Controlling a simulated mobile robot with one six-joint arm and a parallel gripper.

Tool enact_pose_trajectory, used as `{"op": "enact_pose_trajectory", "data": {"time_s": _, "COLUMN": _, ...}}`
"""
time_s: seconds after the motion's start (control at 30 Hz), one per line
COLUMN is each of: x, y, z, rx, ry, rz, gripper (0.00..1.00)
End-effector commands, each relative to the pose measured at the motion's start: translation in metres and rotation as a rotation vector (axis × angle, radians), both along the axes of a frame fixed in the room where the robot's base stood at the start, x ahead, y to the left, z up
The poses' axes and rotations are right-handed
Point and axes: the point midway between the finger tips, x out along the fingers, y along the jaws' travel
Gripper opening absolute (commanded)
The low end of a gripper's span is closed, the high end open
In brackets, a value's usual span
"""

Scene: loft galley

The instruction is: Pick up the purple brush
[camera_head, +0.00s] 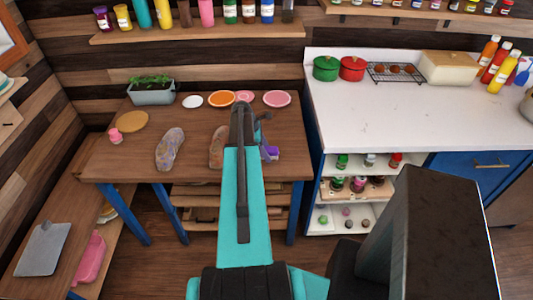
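A small purple object (271,153), which looks like the purple brush, shows at the right front part of the wooden table (150,160). Only a little of it is visible beside my teal arm, with a pale part next to the purple. My gripper (262,138) is at the far end of the arm, over the table's right part, close above or beside the purple object. The arm hides much of the gripper. I cannot tell whether its fingers are open or shut, or whether they touch the purple object.
Two mottled oblong items (169,149) (217,147) lie on the table, one partly behind my arm. Several plates (277,99) and a planter (152,92) stand at the back. A white counter (400,120) adjoins at right. The table's left front is fairly clear.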

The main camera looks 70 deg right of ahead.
Motion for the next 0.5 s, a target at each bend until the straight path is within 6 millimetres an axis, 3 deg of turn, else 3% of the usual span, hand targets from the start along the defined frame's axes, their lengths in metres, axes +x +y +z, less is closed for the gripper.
{"op": "enact_pose_trajectory", "data": {"time_s": 0.03, "x": 0.0000, "y": 0.0000, "z": -0.0001, "rx": 0.000, "ry": 0.000, "rz": 0.000, "gripper": 0.41}}
{"op": "enact_pose_trajectory", "data": {"time_s": 0.2, "x": 0.0002, "y": 0.0001, "z": -0.0001, "rx": 0.000, "ry": 0.000, "rz": 0.000, "gripper": 0.13}}
{"op": "enact_pose_trajectory", "data": {"time_s": 0.5, "x": 0.0003, "y": 0.0000, "z": 0.0014, "rx": -0.001, "ry": 0.000, "rz": 0.000, "gripper": 0.13}}
